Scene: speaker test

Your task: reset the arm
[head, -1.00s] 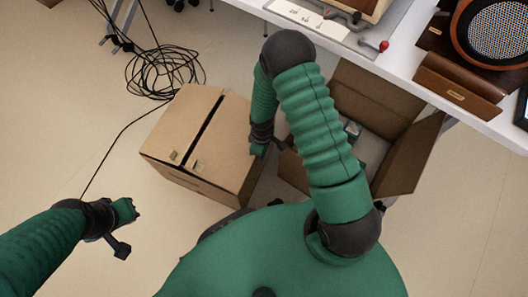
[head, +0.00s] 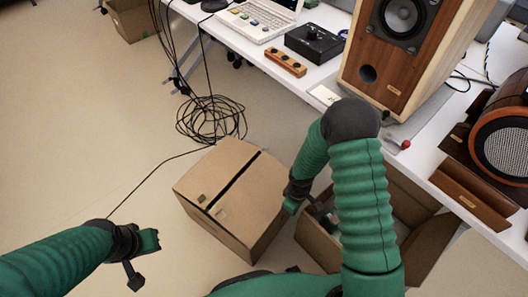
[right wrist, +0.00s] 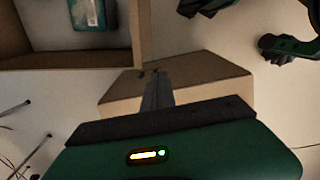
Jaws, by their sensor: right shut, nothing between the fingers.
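My right arm comes in at the lower right of the head view and bends down, with its hand between the closed cardboard box (head: 235,190) and the open cardboard box (head: 318,243). In the right wrist view my right gripper (right wrist: 156,76) has its fingers together with nothing between them, in front of the closed box (right wrist: 205,78). My left gripper (head: 146,258) hangs over bare floor at the lower left of the head view. Its jaw opening cannot be made out. It also shows in the right wrist view (right wrist: 288,46).
The open box holds a teal-edged item (right wrist: 88,14). A white table (head: 310,78) carries a wooden speaker (head: 385,58), a round-fronted speaker (head: 505,145), a laptop (head: 262,18) and a black device (head: 314,43). Coiled cable (head: 212,118) lies on the floor.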

